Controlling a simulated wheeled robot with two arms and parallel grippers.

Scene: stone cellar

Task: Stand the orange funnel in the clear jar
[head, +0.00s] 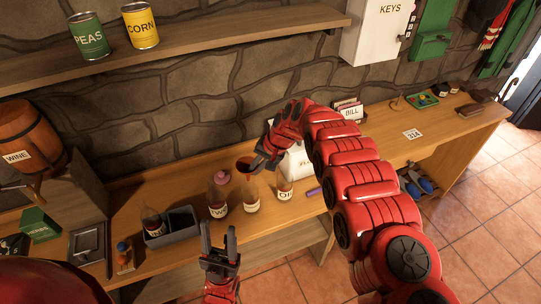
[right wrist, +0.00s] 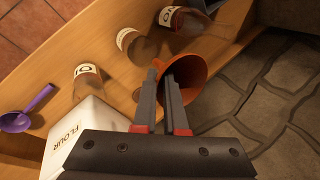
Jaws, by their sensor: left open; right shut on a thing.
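The orange funnel (head: 245,163) is held above the table by my right gripper (head: 261,163). In the right wrist view the funnel (right wrist: 190,76) is at the fingertips of the gripper (right wrist: 163,76), its wide mouth facing away from the fingers. Three see-through vessels stand below: one with a pink top and a TW label (head: 218,197), a middle one with a pale label (head: 250,198), and one labelled OIL (head: 285,190). I cannot tell surely which is the clear jar; none holds the funnel. My left gripper (head: 220,240) is open and empty at the table's front.
A white flour box (right wrist: 88,133) stands close to my right gripper, with a purple scoop (right wrist: 30,112) nearby. A grey caddy (head: 174,228) with a bottle is left of the vessels. The wooden table (head: 375,148) has free room at right; the stone wall is behind.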

